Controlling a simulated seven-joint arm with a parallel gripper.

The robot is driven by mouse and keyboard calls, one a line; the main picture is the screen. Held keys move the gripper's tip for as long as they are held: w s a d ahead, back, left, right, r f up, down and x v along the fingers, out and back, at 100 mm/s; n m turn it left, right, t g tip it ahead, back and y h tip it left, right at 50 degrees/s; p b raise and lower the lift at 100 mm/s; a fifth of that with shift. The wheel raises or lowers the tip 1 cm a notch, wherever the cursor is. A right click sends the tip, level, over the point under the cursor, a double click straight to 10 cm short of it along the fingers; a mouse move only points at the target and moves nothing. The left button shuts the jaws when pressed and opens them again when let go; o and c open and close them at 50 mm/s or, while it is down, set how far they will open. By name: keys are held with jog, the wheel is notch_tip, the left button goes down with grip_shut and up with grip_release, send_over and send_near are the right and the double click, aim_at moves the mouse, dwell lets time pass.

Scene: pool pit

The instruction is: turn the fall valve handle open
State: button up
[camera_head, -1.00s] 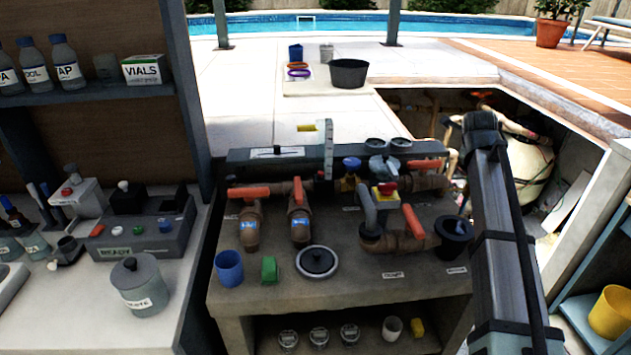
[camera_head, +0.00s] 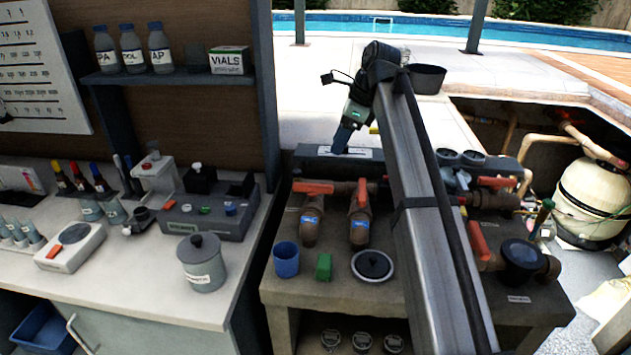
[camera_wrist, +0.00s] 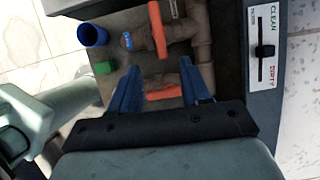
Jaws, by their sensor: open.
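Two brown valves with orange handles stand at the left of the bench in the head view. The left handle (camera_head: 313,187) lies crosswise; the second handle (camera_head: 362,191) points front to back. I cannot read which label marks the fall valve. My gripper (camera_head: 341,142) is over the back of the bench, apart from both. In the wrist view my gripper (camera_wrist: 160,64) is open and empty, with its blue fingers either side of the second handle (camera_wrist: 164,86) in the picture. The left handle (camera_wrist: 157,30) lies beyond the fingertips. More orange handles, one raised (camera_head: 478,240), are at right.
A blue cup (camera_head: 286,259), a green block (camera_head: 323,267) and a round lid (camera_head: 372,265) stand before the valves. A clean/dirty gauge (camera_wrist: 266,48) runs along the back. My arm crosses and hides the bench's middle. A testing counter is at left, an open pit at right.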

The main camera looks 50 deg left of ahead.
aim_at(313, 185)
jog(key=x, duration=1.4)
jog(key=shift+s+a+r, duration=0.15)
jog(key=shift+s+a, duration=0.15)
jog(key=shift+s, duration=0.1)
jog(key=shift+c, duration=0.3)
grip_shut()
